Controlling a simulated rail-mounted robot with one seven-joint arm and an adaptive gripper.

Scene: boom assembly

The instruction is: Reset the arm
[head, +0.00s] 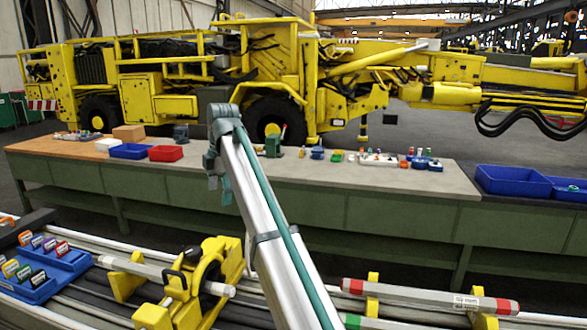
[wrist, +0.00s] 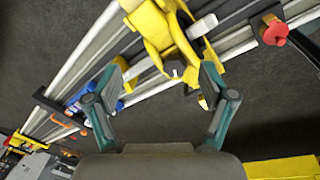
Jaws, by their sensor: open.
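My gripper (wrist: 166,85) shows in the wrist view with its two teal fingers spread wide. Nothing is between the fingertips. Beyond and below them are a yellow clamp-like bracket (wrist: 165,35) and pale rails, apart from the fingers. In the head view my arm (head: 270,230) rises from the bottom centre in front of the bench. Its bent upper end is in front of the bench top; I cannot make out the fingers clearly there.
A long grey-topped bench (head: 330,177) carries a red bin (head: 166,153), a blue bin (head: 130,151) and small parts. A yellow machine (head: 270,75) stands behind. Nearer are a yellow boom bracket (head: 215,265), a blue rack (head: 45,270) and a red-and-white bar (head: 430,297).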

